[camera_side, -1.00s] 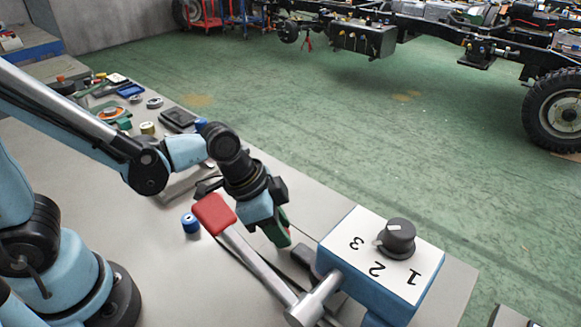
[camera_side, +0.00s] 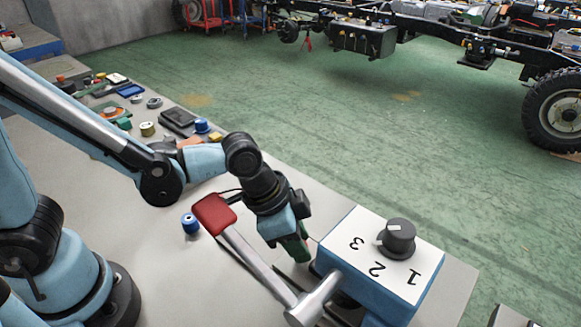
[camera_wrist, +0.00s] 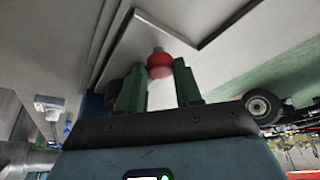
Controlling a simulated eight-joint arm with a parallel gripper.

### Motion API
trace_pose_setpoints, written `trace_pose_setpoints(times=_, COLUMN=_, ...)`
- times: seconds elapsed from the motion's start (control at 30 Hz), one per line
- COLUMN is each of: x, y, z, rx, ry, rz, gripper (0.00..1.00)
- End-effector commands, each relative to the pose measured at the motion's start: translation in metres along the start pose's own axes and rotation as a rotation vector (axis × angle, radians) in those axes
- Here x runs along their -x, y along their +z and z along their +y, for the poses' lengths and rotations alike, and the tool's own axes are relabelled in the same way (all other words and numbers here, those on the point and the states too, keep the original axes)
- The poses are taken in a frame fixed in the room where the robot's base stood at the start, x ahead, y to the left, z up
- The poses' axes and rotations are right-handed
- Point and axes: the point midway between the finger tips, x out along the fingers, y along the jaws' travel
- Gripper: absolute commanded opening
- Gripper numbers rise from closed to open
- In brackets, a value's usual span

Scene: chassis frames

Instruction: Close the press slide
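My gripper (camera_side: 296,246) points down on the near-left side of the blue and white control box in the side view. In the wrist view its two green fingers (camera_wrist: 160,78) stand apart, so it is open. A red knob (camera_wrist: 158,62) shows between or just beyond the fingertips; I cannot tell whether either finger touches it. The knob is hidden in the side view, behind my gripper or the box. I cannot clearly make out the press slide; a grey panel with a dark edge (camera_wrist: 206,42) lies beyond the knob in the wrist view.
A red-ended lever (camera_side: 213,214) with a metal shaft slopes up beside my gripper. The box (camera_side: 385,252) carries a black dial marked 1, 2, 3. A blue spool (camera_side: 190,222) stands left of the lever. Several small items lie along the bench's far edge.

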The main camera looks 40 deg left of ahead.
Motion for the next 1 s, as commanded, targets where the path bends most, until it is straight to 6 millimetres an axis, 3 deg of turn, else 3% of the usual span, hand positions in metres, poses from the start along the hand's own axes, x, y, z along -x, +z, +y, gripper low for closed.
trace_pose_setpoints(times=0.03, x=0.000, y=-0.003, z=0.003, rx=-0.003, ry=0.009, rz=0.006, gripper=0.40)
trace_pose_setpoints(times=0.17, x=0.000, y=-0.002, z=0.003, rx=-0.002, ry=0.007, rz=0.004, gripper=0.56)
trace_pose_setpoints(times=0.57, x=0.005, y=-0.001, z=0.001, rx=-0.001, ry=0.004, rz=0.001, gripper=0.56)
trace_pose_setpoints(times=1.0, x=0.049, y=0.000, z=0.001, rx=-0.001, ry=0.004, rz=0.001, gripper=0.56)
